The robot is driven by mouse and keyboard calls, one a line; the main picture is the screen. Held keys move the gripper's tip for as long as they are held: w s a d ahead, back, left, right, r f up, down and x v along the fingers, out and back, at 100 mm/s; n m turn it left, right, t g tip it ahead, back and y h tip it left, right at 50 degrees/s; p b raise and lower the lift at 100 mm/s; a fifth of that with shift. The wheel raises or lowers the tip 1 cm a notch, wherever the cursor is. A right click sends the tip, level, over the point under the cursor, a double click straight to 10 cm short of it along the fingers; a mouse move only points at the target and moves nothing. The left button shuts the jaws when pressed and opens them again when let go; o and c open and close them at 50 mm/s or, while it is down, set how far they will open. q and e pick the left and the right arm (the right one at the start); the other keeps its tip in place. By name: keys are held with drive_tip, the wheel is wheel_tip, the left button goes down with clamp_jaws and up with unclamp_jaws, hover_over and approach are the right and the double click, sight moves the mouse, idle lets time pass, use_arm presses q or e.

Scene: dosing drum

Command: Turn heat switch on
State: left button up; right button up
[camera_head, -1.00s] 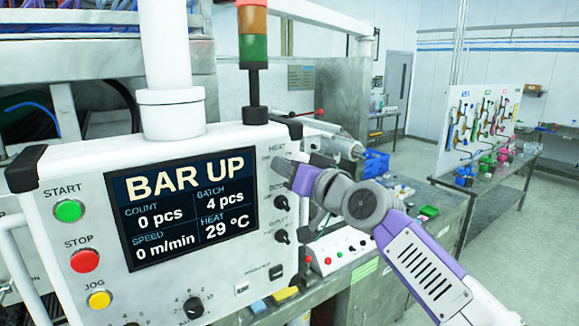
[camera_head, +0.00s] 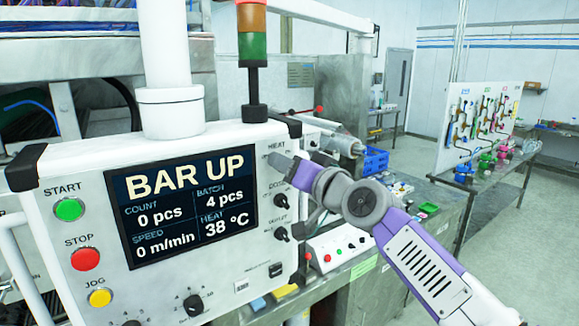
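The white control panel (camera_head: 100,260) fills the left of the view. Its screen (camera_head: 188,205) reads BAR UP, and its heat line reads 38 °C. The HEAT label (camera_head: 277,147) is near the panel's upper right edge. My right gripper (camera_head: 277,160) is right under this label, at or very close to the panel face. The gripper hides the heat switch, so its position cannot be seen. The fingers are small and seen from behind; whether they are open or shut cannot be made out. My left gripper is not in view.
Two black knobs (camera_head: 281,201) (camera_head: 282,234) sit below the gripper on the panel. Green start (camera_head: 69,209), red stop (camera_head: 85,259) and yellow jog (camera_head: 99,298) buttons are at left. A smaller button box (camera_head: 340,248) stands on the bench behind. The aisle floor at right is clear.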

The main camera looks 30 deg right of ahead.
drive_tip(key=shift+o, duration=0.5)
drive_tip(key=s+b, duration=0.2)
drive_tip(key=s, duration=0.5)
drive_tip(key=shift+s+d, duration=0.3)
